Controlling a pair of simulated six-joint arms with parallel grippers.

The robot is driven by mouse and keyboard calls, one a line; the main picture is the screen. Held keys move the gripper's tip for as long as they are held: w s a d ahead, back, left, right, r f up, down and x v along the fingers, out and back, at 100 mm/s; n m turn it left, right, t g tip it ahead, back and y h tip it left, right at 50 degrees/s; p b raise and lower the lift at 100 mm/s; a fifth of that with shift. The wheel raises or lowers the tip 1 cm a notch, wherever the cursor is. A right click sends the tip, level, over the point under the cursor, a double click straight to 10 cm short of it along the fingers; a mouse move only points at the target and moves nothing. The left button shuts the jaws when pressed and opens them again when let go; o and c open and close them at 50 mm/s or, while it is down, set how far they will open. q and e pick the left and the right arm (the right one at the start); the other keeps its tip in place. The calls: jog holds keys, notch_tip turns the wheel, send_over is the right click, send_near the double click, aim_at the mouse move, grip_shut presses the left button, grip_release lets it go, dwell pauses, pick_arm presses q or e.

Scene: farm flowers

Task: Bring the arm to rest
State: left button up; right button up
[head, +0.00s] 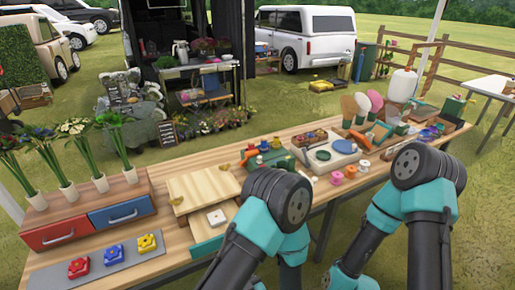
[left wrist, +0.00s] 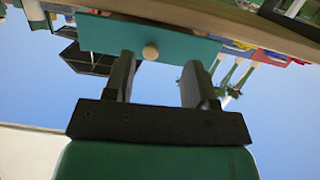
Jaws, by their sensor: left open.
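My left gripper (left wrist: 158,75) shows in the left wrist view with its two dark fingers apart and nothing between them. A teal panel with a round wooden knob (left wrist: 150,52) lies beyond the fingertips; I cannot tell the exact gap. In the head view, my left arm (head: 272,215) and my right arm (head: 420,190) are bent at the bottom, in front of the table. Neither gripper's fingers can be seen in the head view. The right gripper is in no view.
The wooden table (head: 150,268) holds a red-and-blue drawer unit (head: 90,215), a grey mat (head: 125,256) with three coloured blocks, a light wooden box (head: 204,188), and a pale tray (head: 327,155). Flowers in white pots stand at left. Tools and a white jug (head: 402,85) crowd the right end.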

pick_arm(q)
jog(key=w+a+f+g+h, duration=0.3)
jog(key=a+f+g+h, duration=0.35)
jog(key=a+f, duration=0.3)
jog(key=s+a+f+m+g+h, duration=0.2)
jog(key=s+a+m+g+h, duration=0.1)
jog(key=s+a+g, duration=0.3)
jog(key=shift+s+a+m+g+h, duration=0.4)
jog(key=shift+s+a+h, duration=0.35)
jog(key=shift+s, duration=0.4)
jog(key=shift+f, duration=0.1)
